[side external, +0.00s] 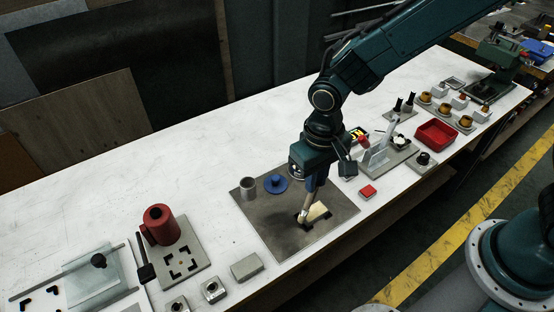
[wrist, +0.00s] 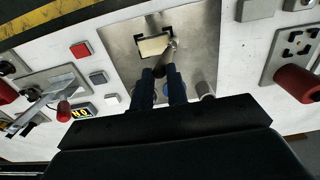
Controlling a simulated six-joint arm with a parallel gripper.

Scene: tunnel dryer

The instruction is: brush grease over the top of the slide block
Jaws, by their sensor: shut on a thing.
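The slide block (side external: 318,211) has a pale cream top and lies between black corner marks on a grey metal plate (side external: 262,229). It also shows near the top of the wrist view (wrist: 152,46). My gripper (side external: 313,186) is above the plate, its blue fingers shut on a brush (side external: 306,208). The brush points downward, slightly tilted. Its tip is at the block's left end in the side view and at its right edge in the wrist view (wrist: 171,46). I cannot tell whether the bristles touch the block. A grey cup (side external: 248,189) stands on the plate.
A blue lid-like disc (side external: 276,184) with a knob lies beside the cup. A red block (side external: 368,191) and a grey block (side external: 247,266) flank the plate. A red cylinder (side external: 159,225) stands left; a red tray (side external: 437,134) lies right. White table is bare behind the plate.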

